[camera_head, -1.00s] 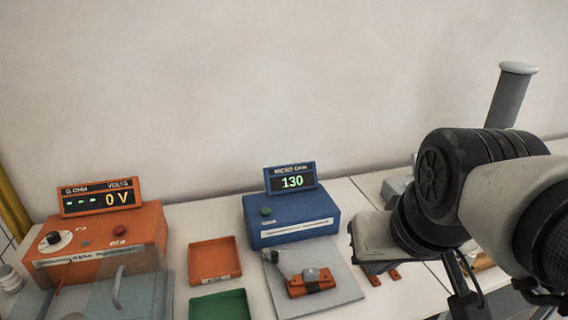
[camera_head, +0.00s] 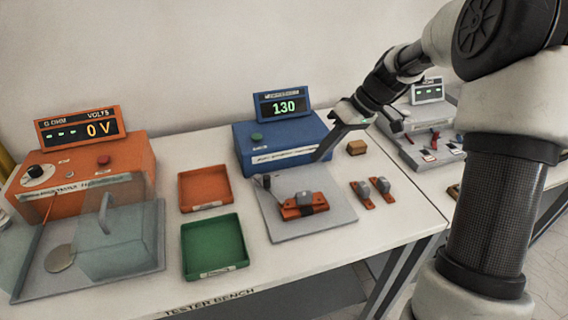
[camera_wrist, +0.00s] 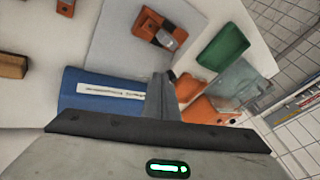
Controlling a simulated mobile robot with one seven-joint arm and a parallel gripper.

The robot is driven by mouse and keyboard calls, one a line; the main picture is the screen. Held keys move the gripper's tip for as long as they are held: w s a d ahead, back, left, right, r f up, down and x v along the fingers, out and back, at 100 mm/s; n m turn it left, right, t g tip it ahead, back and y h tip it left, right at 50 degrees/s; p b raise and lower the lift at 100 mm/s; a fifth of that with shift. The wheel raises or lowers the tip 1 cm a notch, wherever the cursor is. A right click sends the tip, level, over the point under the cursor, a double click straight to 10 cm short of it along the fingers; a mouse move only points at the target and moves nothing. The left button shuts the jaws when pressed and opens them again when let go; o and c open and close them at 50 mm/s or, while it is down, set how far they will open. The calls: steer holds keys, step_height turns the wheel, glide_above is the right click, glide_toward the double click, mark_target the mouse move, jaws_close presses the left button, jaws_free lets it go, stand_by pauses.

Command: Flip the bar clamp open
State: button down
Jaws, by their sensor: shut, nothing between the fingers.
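The fixture plate (camera_head: 335,208) is grey and lies in front of the blue micro-ohm tester (camera_head: 285,140). On it sits an orange part with a grey knob (camera_head: 303,205) and a dark band across it. A thin dark lever (camera_head: 267,183) stands at its left, probably the bar clamp; its exact position is unclear. My gripper (camera_head: 318,158) is shut and empty, pointing down at the tester's front right edge, behind the plate. In the wrist view the shut fingers (camera_wrist: 160,80) are apart from the orange part (camera_wrist: 158,28).
An orange tray (camera_head: 205,188) and a green tray (camera_head: 214,246) stand left. An orange tester (camera_head: 85,170) with a clear cover is further left. Another bench (camera_head: 435,140) is at right.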

mark_target(269, 184)
steer(key=w+f, duration=0.1)
steer(key=w+f+y, duration=0.1)
steer(key=f, duration=0.1)
steer(key=shift+w+d+f+n, duration=0.1)
steer(key=shift+w+d+n, duration=0.1)
steer(key=shift+n, duration=0.2)
steer(key=shift+a+f, duration=0.1)
steer(key=x, duration=0.9)
steer(key=shift+s, duration=0.1)
steer(key=a, duration=0.1)
steer(key=s+a, duration=0.1)
steer(key=a, duration=0.1)
steer(key=shift+s+f, duration=0.2)
steer(key=shift+s, duration=0.15)
steer(key=shift+s+a, duration=0.3)
steer(key=shift+a, duration=0.15)
steer(key=shift+f, duration=0.15)
